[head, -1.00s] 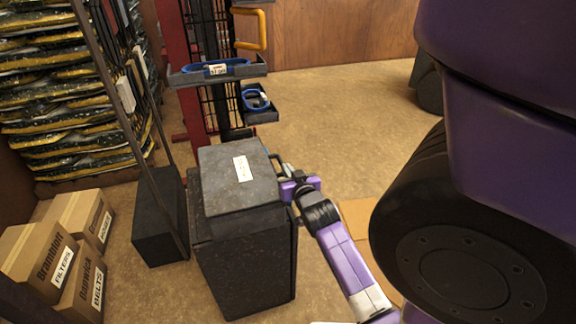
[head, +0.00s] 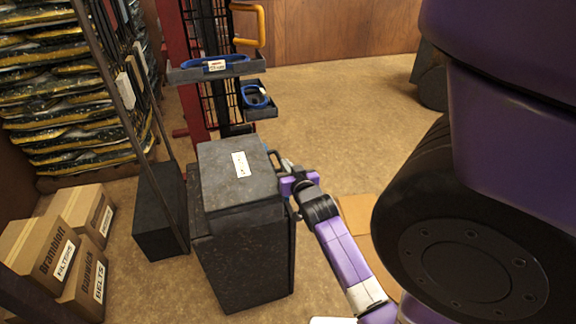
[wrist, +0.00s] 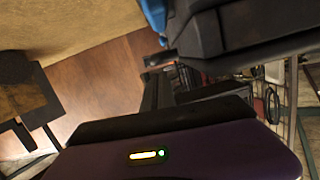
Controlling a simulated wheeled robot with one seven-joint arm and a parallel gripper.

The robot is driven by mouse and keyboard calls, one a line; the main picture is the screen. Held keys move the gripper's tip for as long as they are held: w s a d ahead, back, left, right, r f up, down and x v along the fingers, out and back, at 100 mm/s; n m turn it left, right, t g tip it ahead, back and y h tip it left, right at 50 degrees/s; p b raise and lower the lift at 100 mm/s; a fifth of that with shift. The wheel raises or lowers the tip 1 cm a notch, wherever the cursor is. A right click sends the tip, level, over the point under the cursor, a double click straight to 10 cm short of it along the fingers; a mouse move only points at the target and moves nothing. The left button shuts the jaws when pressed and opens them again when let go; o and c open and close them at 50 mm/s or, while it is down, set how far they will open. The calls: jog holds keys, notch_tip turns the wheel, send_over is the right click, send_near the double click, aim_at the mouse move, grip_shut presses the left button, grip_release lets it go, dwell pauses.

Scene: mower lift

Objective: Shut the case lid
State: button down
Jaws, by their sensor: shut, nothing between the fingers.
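The dark grey case (head: 240,219) stands on a black block. Its lid (head: 225,182), with a white label, lies over the top and looks flat in the head view; I cannot tell whether a small gap is left under it. A dark handle (head: 274,158) shows at its right edge. My gripper (head: 287,166) is at the right side of the case, close to that handle, shut and empty; I cannot tell if it touches. In the wrist view my gripper's dark fingers (wrist: 157,88) reach forward, with dark parts above them.
A black block (head: 160,212) stands left of the case behind a slanted post. Cardboard boxes (head: 40,248) lie at the lower left. A red rack with small trays (head: 215,70) stands behind. A large black wheel (head: 455,235) fills the right. Open floor (head: 340,100) lies beyond the case.

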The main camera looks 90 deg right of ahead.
jog(key=s+a+r, duration=0.4)
jog(key=a+r, duration=0.1)
jog(key=a, duration=0.4)
jog(key=shift+p, duration=0.35)
jog(key=shift+r, duration=0.15)
